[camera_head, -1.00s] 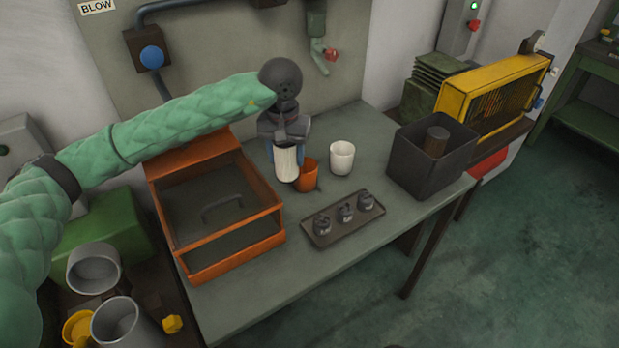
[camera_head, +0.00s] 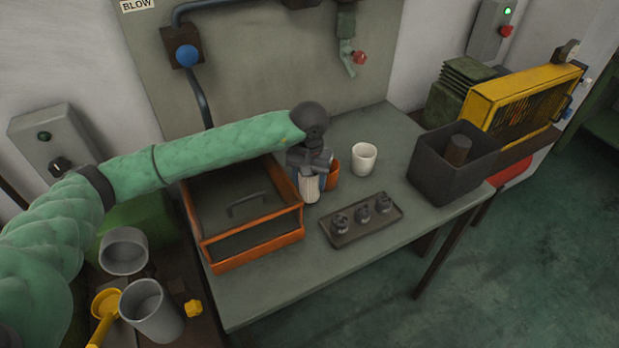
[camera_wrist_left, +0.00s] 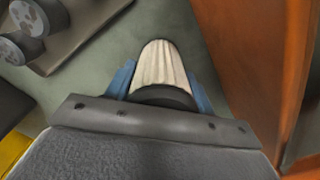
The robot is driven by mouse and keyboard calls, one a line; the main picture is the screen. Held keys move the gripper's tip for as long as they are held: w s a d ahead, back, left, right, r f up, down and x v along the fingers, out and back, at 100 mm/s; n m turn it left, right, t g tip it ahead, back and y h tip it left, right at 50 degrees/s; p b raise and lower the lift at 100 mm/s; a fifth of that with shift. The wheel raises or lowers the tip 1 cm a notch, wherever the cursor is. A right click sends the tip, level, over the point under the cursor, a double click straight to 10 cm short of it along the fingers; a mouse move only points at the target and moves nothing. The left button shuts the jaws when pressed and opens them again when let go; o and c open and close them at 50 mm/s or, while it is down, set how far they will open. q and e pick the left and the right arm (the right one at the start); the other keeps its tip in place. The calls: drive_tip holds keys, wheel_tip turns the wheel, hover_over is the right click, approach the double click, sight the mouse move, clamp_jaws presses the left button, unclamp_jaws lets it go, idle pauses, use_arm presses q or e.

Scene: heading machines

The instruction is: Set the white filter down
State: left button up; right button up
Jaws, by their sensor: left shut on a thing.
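The white filter (camera_head: 309,190) is a pale, ribbed cylinder with a dark end cap. My left gripper (camera_head: 313,175), with blue fingers, is shut on it from above. The left wrist view shows the filter (camera_wrist_left: 162,60) between the blue fingers of my left gripper (camera_wrist_left: 160,88). The filter is low over the grey-green bench top (camera_head: 260,297), between the orange-framed box and the orange cup. I cannot tell whether its lower end touches the bench. My right gripper is not in view.
The orange-framed box (camera_head: 254,250) stands close left of the filter. An orange cup (camera_head: 331,174) is just behind it, and a white cup (camera_head: 363,158) farther right. A dark tray (camera_head: 388,226) with 3 small parts lies right. A dark bin (camera_head: 428,173) stands at the bench's right end.

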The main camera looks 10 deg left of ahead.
use_arm(q)
drive_tip(key=shift+f, duration=0.25)
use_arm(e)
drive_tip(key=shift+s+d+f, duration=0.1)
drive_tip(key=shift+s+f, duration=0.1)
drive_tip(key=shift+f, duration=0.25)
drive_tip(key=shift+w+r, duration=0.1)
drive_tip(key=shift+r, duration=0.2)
use_arm(q)
drive_tip(key=shift+f, duration=0.1)
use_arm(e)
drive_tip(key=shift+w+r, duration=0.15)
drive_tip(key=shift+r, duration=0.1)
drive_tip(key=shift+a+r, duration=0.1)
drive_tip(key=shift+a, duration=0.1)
use_arm(q)
drive_tip(key=o, duration=1)
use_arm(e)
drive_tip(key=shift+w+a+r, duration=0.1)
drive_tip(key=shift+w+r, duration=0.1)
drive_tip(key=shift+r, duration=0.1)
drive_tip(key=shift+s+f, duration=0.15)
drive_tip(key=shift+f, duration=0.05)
